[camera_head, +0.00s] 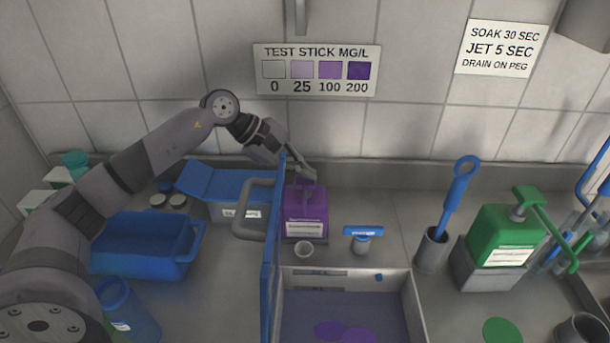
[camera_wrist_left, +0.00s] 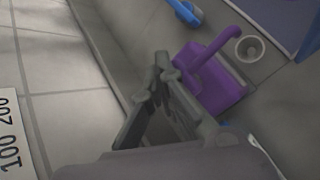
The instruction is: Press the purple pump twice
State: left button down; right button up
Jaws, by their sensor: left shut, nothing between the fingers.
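The purple pump bottle (camera_head: 304,208) stands upright on the counter in the middle of the head view, with a white label on its front. Its purple pump head (camera_head: 304,188) is partly covered by my left gripper (camera_head: 306,176), which is shut and empty over the top of the bottle. Whether the fingers touch the pump head I cannot tell. My right gripper is in neither view.
A blue upright panel with a grey handle (camera_head: 257,208) stands just left of the bottle. A small cup (camera_head: 303,249) and a tray (camera_head: 412,300) with purple discs are in front. A green pump bottle (camera_head: 500,235) stands at right. The tiled wall is behind.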

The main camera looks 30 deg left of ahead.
aim_at(304, 181)
pick_arm(q)
jog(key=shift+f, duration=0.15)
dwell(0.3)
jog(key=shift+w+r+p, duration=0.1)
jog(key=shift+r+p, duration=0.5)
jog(key=shift+r, duration=0.7)
jog(key=shift+r, duration=0.1)
jog(key=shift+r+p, duration=0.35)
jog(key=shift+r, duration=0.2)
notch_tip(304, 181, up, 4)
jog(key=shift+f+p, duration=0.1)
jog(key=shift+p, duration=0.75)
